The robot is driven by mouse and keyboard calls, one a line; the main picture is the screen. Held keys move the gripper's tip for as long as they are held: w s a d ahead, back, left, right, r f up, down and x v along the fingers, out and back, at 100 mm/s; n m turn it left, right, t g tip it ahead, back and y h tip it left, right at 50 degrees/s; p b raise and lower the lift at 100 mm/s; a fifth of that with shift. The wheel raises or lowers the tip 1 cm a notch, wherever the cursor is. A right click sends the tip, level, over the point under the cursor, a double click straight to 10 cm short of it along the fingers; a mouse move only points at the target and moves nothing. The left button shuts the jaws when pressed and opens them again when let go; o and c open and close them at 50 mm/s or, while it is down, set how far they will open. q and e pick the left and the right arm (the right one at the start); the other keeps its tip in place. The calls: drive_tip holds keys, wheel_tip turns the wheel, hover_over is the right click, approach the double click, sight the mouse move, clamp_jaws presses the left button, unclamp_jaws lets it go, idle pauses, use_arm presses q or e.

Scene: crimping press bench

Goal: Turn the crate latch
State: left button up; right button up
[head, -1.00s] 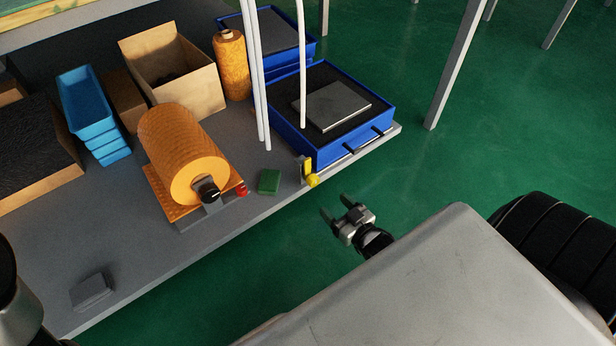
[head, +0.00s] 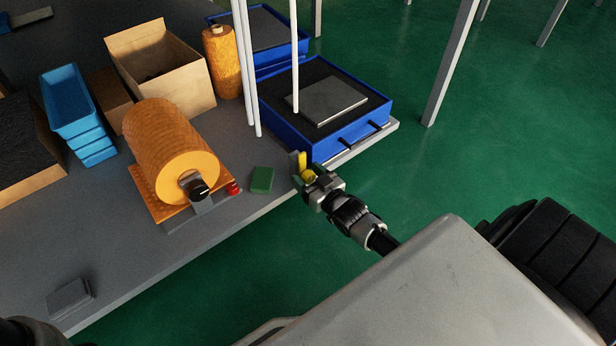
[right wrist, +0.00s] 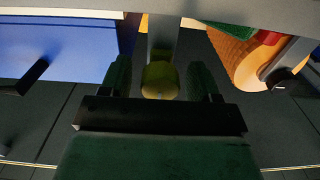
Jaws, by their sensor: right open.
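The yellow crate latch (head: 302,160) sits at the bench's front edge, by the near left corner of the blue crate (head: 316,148). Its round yellow knob shows in the right wrist view (right wrist: 160,80). My right gripper (head: 309,180) is at the latch, with its fingers open. In the right wrist view the two fingers (right wrist: 161,76) stand on either side of the knob, with gaps to both sides. The gripper partly hides the knob in the head view. The crate's blue wall also shows in the right wrist view (right wrist: 60,45). My left gripper is not in view.
A green block (head: 262,180) and an orange spool (head: 170,145) with a red button (head: 233,188) lie left of the latch. Thin white posts (head: 244,70) rise behind it. Black handles (head: 376,126) stick out from the crate's front. Open floor lies in front.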

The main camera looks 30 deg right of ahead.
drive_tip(key=c, duration=0.9)
